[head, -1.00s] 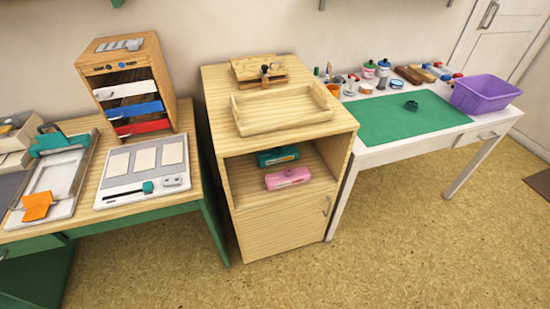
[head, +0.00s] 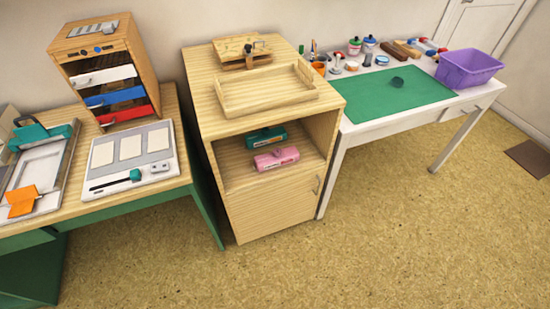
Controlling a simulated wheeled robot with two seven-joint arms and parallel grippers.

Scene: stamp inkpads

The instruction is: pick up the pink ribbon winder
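The pink ribbon winder (head: 276,158) lies in the open shelf of the wooden cabinet (head: 262,208), near the shelf's front edge. A teal device (head: 266,138) of similar shape lies just behind it in the same shelf. Neither of my grippers is in view, and nothing touches the pink winder.
A wooden tray (head: 305,80) and a small wooden press (head: 243,50) stand on the cabinet top. A desk with a drawer unit (head: 106,68) is at left. A white table with a green mat (head: 398,100) and purple basket (head: 468,68) is at right. The floor in front is clear.

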